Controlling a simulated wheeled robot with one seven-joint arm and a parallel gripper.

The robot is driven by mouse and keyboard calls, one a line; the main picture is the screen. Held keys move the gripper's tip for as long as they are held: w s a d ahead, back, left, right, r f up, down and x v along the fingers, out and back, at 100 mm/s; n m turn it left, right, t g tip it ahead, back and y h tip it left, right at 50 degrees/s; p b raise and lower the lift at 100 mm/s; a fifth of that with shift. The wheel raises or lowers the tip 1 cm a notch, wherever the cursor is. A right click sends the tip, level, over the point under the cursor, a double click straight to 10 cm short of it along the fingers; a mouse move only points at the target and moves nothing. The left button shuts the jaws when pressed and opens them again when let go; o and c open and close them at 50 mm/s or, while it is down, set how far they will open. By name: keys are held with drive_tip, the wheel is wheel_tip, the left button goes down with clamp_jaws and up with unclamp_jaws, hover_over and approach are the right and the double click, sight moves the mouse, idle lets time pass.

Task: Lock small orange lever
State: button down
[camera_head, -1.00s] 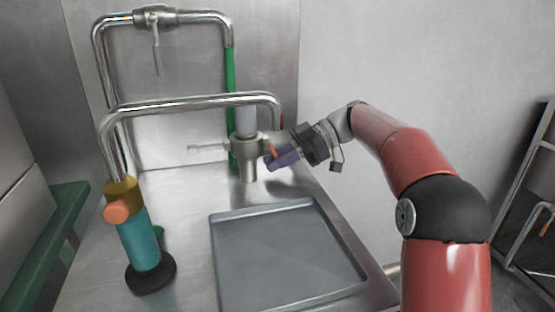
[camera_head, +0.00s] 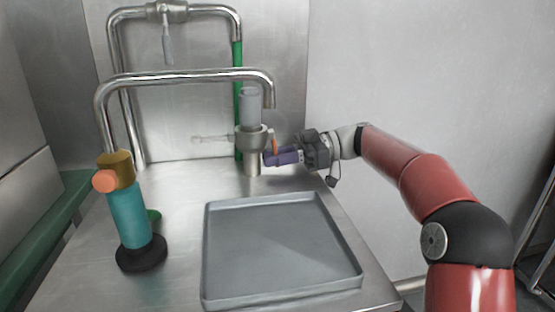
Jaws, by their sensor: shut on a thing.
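The small orange lever (camera_head: 273,144) is on the right side of the grey grinder (camera_head: 251,140), a metal cup with a clear cylinder above it, at the back of the steel counter. My gripper (camera_head: 270,158), with purple fingers, reaches in from the right and is shut on the lever. The lever's upper part stands up above the fingers, nearly upright. Its lower part is hidden by the fingers.
A grey tray (camera_head: 212,250) lies on the counter in front of the grinder. A teal pump (camera_head: 129,218) with an orange knob stands at the left. A bent steel pipe (camera_head: 185,77) passes over the grinder. A pale handle (camera_head: 208,138) sticks out left of the grinder.

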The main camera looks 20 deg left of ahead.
drive_tip(key=c, duration=1.3)
unclamp_jaws()
drive_tip(key=v, duration=0.7)
drive_tip(key=shift+w+d, duration=0.2)
drive_tip(key=shift+d, duration=0.1)
drive_tip(key=shift+d, duration=0.1)
